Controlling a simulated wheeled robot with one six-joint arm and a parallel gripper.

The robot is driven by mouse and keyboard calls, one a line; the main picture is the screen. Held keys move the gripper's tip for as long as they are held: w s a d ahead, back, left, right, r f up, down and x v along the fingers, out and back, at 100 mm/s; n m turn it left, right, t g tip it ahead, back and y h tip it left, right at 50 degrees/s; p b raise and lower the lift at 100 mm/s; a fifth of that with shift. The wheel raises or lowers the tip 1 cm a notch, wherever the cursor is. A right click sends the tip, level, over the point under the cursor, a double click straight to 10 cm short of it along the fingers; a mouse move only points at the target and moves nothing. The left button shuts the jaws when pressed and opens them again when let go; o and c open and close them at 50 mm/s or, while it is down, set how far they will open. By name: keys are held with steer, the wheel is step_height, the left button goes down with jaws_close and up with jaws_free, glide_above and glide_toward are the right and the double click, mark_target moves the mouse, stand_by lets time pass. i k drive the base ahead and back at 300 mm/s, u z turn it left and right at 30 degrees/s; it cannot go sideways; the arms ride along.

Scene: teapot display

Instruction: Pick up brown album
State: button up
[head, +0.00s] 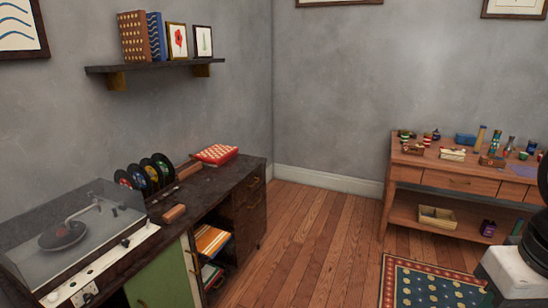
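The brown album (134,37) stands upright near the left end of the dark wall shelf (110,70). It has a spotted cover. A narrower blue album (156,37) stands directly to its right. Part of my own arm shows at the lower right edge, far from the shelf. My gripper's fingers are not in view.
Two small framed pictures (177,41) stand on the shelf. Below are a dark cabinet (240,190) with a record player (75,232), upright records (146,172) and a red patterned album (215,154). A cluttered wooden table (450,181) stands right. The middle floor is clear.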

mark_target(132, 26)
steer(key=z, duration=0.3)
steer(key=i, duration=2.65)
steer(key=u, duration=1.4)
steer(key=i, duration=0.75)
steer(key=u, duration=1.05)
steer(key=i, duration=0.2)
steer(key=u, duration=0.2)
